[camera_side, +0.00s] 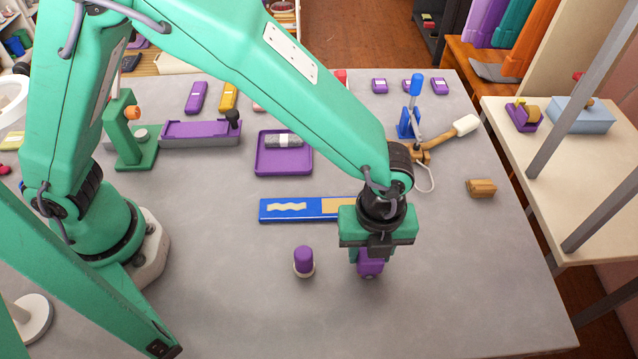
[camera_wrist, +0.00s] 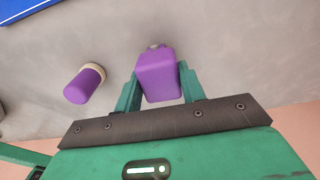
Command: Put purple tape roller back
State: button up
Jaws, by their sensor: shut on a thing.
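My gripper (camera_side: 368,255) is shut on a purple boxy thing, taken as the purple tape roller (camera_side: 370,268). In the wrist view the purple tape roller (camera_wrist: 159,77) sits between both green fingers (camera_wrist: 160,90), with a small grey knob at its far end. I cannot tell whether its lower end touches the table. A purple tray (camera_side: 262,168) lies farther back on the table, left of my gripper, with a grey speckled cylinder (camera_side: 284,140) in it.
A purple-capped cylinder (camera_side: 303,261) stands close left of my gripper. A blue board (camera_side: 268,210) lies just behind. A wooden stand with a blue clamp (camera_side: 410,123) and a small wooden block (camera_side: 481,188) are at the right. The table's front right is clear.

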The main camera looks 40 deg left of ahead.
jog(key=shift+f, duration=0.15)
jog(key=o, duration=1)
jog(key=shift+o, duration=0.2)
notch_tip(320, 180, up, 12)
jog(key=shift+r, duration=0.2)
